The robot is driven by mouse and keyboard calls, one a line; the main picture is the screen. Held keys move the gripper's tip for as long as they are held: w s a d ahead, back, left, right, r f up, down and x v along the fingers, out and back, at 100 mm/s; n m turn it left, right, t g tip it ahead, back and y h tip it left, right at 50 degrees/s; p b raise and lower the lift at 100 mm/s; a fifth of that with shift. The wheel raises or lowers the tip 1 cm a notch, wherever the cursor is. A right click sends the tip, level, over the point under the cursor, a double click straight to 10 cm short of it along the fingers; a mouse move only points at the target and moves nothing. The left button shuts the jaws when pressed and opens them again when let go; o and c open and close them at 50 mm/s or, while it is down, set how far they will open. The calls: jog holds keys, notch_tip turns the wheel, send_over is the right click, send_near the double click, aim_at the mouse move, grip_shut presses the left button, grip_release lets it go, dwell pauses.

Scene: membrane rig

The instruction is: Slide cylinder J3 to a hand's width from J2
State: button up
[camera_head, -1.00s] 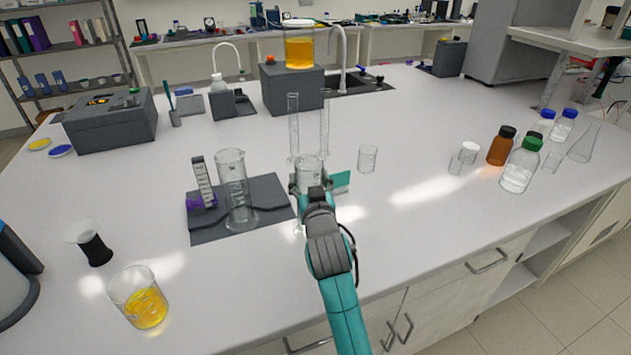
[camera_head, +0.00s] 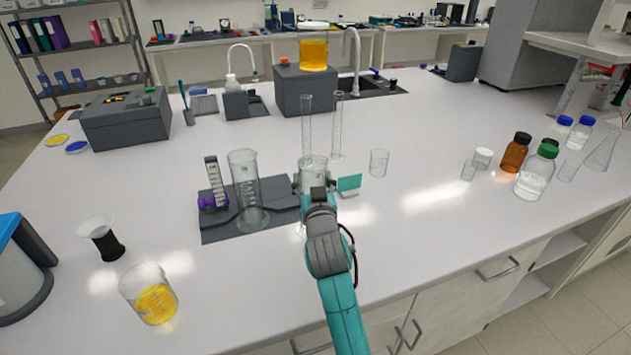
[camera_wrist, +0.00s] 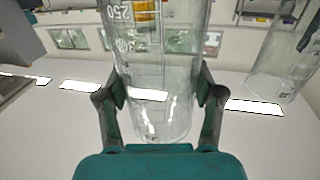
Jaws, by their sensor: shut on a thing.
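My gripper (camera_head: 312,188) is shut around a clear glass cylinder with white graduations (camera_wrist: 160,75), with one finger on each side of it. It stands upright in the grip; whether its base touches the bench is not clear. To its left, a larger clear graduated cylinder (camera_head: 247,185) stands on a dark grey mat (camera_head: 225,232). Two slim clear cylinders stand behind the gripper, one on the left (camera_head: 307,122) and one on the right (camera_head: 338,125). No J2 or J3 labels are readable, so I cannot tell which is which.
A small teal card (camera_head: 349,183) stands just right of the gripper, with an empty beaker (camera_head: 379,163) beyond. A purple-clamped scale (camera_head: 215,185) stands on the mat. A yellow-filled beaker (camera_head: 150,295) is at front left. Bottles (camera_head: 515,153) stand at right. The bench centre-right is clear.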

jog(key=shift+w+a, duration=0.3)
jog(key=shift+a, duration=0.55)
jog(key=o, duration=1.5)
